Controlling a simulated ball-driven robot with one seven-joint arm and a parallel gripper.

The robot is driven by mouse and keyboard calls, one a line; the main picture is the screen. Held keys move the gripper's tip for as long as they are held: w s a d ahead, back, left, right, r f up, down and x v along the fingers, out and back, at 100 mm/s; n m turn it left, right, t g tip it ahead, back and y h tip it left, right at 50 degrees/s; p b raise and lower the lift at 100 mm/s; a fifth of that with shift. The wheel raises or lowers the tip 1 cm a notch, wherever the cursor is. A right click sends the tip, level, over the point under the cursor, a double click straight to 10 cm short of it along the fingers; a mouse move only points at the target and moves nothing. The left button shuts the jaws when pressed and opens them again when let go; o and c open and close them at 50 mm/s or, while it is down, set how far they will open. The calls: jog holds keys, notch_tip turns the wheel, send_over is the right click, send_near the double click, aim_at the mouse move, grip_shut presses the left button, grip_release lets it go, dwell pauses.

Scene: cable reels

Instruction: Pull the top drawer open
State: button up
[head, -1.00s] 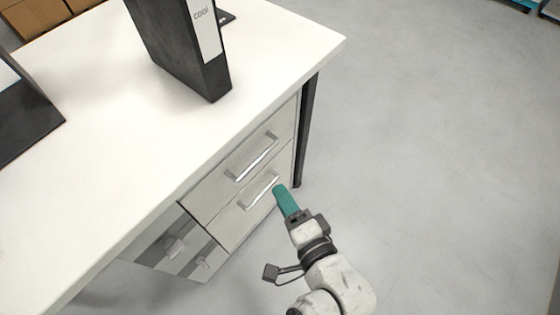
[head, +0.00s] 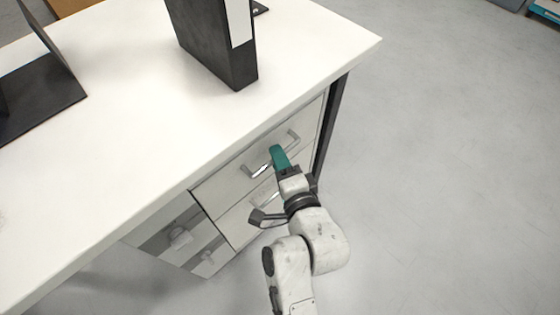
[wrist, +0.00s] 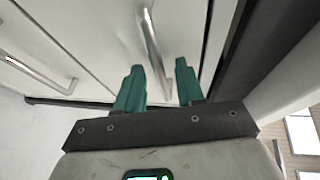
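The top drawer (head: 225,187) sits directly under the white tabletop, and its front looks flush and shut. Its silver bar handle (head: 255,171) runs along the front. My gripper (head: 279,156) is at the middle of this handle and covers part of it. In the wrist view, my gripper (wrist: 160,85) has its two teal fingers apart, with the top drawer's handle (wrist: 152,42) between them. A gap shows beside each finger, so it is open and not clamped on the bar.
The lower drawer (head: 238,221) has its own handle, which shows in the wrist view (wrist: 38,75). A dark table leg (head: 329,130) stands just right of the drawers. A black binder (head: 215,50) stands on the white tabletop (head: 130,120).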

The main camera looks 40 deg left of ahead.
grip_shut()
dwell(0.3)
dwell(0.4)
